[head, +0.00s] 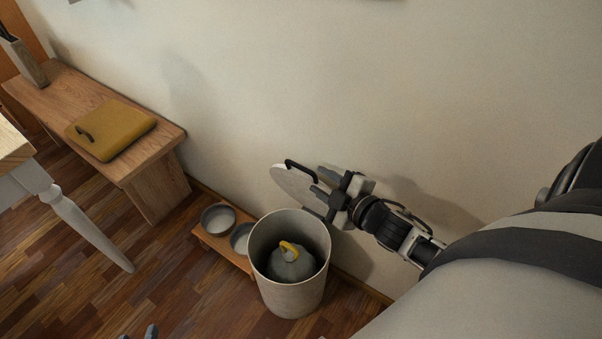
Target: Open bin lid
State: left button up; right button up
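The bin (290,298) is a pale, round, open-topped container on the floor by the wall. A grey bundle with a yellow tie (292,262) lies inside it. The round pale lid (287,182) stands steeply tilted above the back of the bin, off its opening, with a black handle (302,167). My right gripper (321,184) is at the lid's right part, fingers apart and pointing left. The fingers overlap the lid in this view; I cannot tell whether they touch it. My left gripper (138,333) shows only as two separated grey tips at the bottom edge.
A low wooden stand (212,241) with two metal bowls (218,218) is left of the bin. A wooden bench (152,142) with a mustard-coloured flat case (112,128) stands along the wall. A table with a white leg (85,225) is at left. Floor between is clear.

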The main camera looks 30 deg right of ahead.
aim_at(305, 169)
jog(key=b+x, duration=0.3)
jog(key=x, duration=0.5)
jog(key=shift+w+f+b, duration=0.1)
jog(key=shift+w+b, duration=0.1)
jog(key=shift+b, duration=0.15)
grip_shut()
